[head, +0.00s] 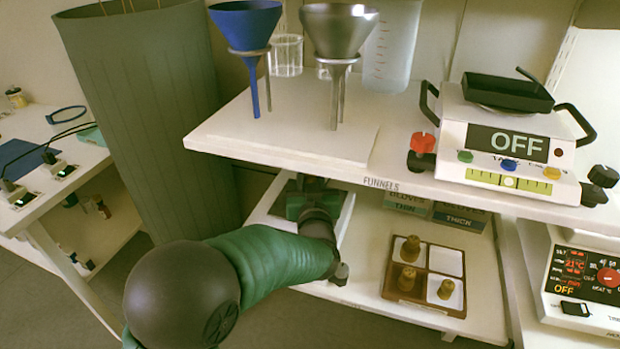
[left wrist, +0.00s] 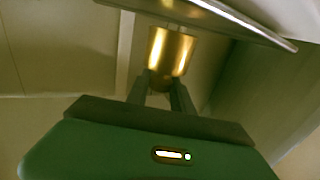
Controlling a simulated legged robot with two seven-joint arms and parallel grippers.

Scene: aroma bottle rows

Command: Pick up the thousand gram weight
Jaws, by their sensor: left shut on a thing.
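My left gripper (left wrist: 161,86) is shut on a shiny brass weight (left wrist: 171,54) in the left wrist view. A brown tray (head: 428,307) with white compartments stands on the lower shelf (head: 375,304), right of my arm. Three brass weights (head: 410,248) (head: 406,278) (head: 446,289) stand in it, and its back right compartment is empty. My right gripper is not in view.
The upper shelf carries a blue funnel (head: 246,25), a grey funnel (head: 338,32) and a scale reading OFF (head: 510,150). Glove boxes (head: 459,216) stand behind the tray. A tall grey-green bin (head: 150,110) stands left of the shelves. A shelf edge (left wrist: 240,20) is close to the held weight.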

